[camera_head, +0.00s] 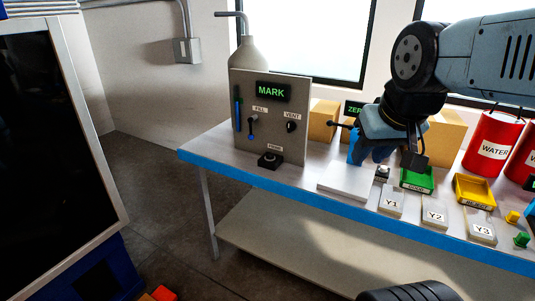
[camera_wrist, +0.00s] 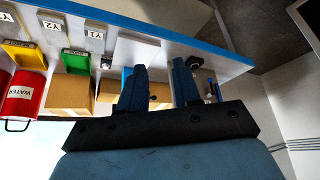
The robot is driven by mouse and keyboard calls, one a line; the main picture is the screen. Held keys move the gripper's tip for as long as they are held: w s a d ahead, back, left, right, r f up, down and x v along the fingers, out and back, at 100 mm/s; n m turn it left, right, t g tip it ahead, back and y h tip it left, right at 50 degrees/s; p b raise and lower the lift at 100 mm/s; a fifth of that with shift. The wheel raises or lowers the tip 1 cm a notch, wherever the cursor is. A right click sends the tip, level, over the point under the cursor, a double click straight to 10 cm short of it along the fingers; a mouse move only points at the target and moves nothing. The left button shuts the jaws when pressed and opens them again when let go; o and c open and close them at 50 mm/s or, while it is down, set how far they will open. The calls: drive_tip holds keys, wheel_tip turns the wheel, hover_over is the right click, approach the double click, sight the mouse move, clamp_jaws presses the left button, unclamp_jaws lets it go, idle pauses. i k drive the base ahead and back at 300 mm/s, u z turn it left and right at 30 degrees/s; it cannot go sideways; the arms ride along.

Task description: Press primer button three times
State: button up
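The primer button is a dark button on a small black box (camera_head: 270,160) at the foot of the grey panel (camera_head: 243,145). A label that seems to read PRIME sits just above it. In the wrist view, which is upside down, a small black box (camera_wrist: 193,62) near the right finger looks like the same one. My gripper (camera_head: 371,152) is above the table, to the right of the panel and apart from the button. In the wrist view its two blue fingers (camera_wrist: 159,90) stand apart with nothing held between them.
The panel carries a green MARK display (camera_head: 271,91), a FILL lever (camera_head: 252,126) and a VENT knob (camera_head: 291,127). A white plate (camera_head: 345,181), a green tray (camera_head: 417,180), a yellow tray (camera_head: 474,191), labelled Y blocks and a red WATER can (camera_head: 491,142) stand rightward. Boxes stand behind.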

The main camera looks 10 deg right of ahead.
sight(269, 156)
drive_tip(key=u, duration=0.65)
drive_tip(key=k, duration=0.75)
drive_tip(key=u, duration=0.9)
drive_tip(key=k, duration=0.6)
drive_tip(key=u, duration=0.25)
drive_tip(key=i, duration=1.2)
drive_tip(key=z, duration=1.25)
drive_tip(key=i, duration=0.95)
drive_tip(key=z, duration=0.5)
